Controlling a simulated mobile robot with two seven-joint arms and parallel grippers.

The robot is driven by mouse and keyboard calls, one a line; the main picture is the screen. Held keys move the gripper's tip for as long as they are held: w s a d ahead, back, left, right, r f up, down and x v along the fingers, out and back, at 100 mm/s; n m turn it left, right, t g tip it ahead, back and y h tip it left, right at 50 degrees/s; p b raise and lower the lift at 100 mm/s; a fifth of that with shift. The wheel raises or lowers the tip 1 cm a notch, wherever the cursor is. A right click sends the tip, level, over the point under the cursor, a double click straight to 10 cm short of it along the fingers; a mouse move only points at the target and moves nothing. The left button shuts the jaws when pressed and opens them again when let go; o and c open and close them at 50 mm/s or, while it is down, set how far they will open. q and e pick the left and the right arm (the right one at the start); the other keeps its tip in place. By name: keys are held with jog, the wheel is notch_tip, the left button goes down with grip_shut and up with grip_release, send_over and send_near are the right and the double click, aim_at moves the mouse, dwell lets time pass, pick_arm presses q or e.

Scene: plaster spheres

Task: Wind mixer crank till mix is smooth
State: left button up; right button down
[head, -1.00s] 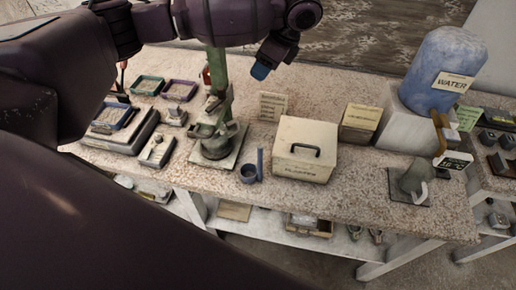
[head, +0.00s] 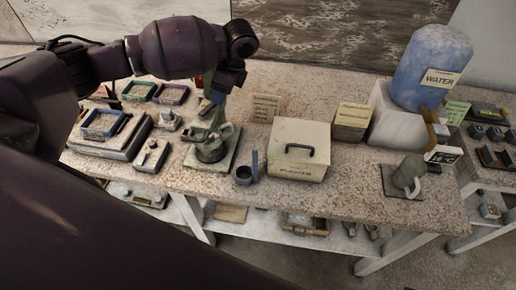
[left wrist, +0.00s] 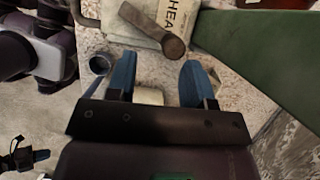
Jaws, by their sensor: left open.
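The mixer (head: 212,149) stands on a square base on the bench in the head view, with a grey bowl low on its green stand. My left arm hides much of its upper part. My left gripper (head: 217,97), blue-tipped, is beside the upper stand. In the left wrist view the left gripper (left wrist: 154,78) is open and empty. A brown rounded knob (left wrist: 173,47), probably the crank handle, lies just beyond the fingertips, apart from them. A green bar of the mixer (left wrist: 245,45) fills the right. The mix is not visible. My right gripper (left wrist: 28,157) seems to show small at lower left.
A pale lidded box (head: 299,155) and a blue-grey cup with upright handle (head: 244,175) stand right of the mixer. Trays (head: 102,123) and a scale-like block are at left. A blue water container (head: 431,67) stands at right. A grey jug (head: 408,173) is near the front edge.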

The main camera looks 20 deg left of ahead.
pick_arm(q)
jog(key=shift+s+f+m+t, duration=0.25)
jog(key=shift+f+m, duration=0.35)
jog(key=shift+f, duration=0.05)
jog(key=shift+s+f+m+t, duration=0.25)
jog(key=shift+f+m, duration=0.35)
jog(key=s+d+r+m+t, duration=0.1)
jog(key=s+d+r+m, duration=0.15)
jog(key=r+m, duration=0.2)
jog(key=s+d+r+m+t, duration=0.2)
jog(key=d+r+m, duration=0.1)
jog(key=r, duration=0.3)
jog(key=s+d+f+n+h+b, duration=0.1)
jog(key=s+d+f+n+h, duration=0.4)
jog(key=d+f, duration=0.5)
jog(key=shift+s+d+f+t+h, duration=0.4)
jog(key=shift+s+f, duration=0.2)
jog(key=shift+f, duration=0.55)
jog(key=shift+o, duration=0.2)
jog(key=shift+b, duration=0.3)
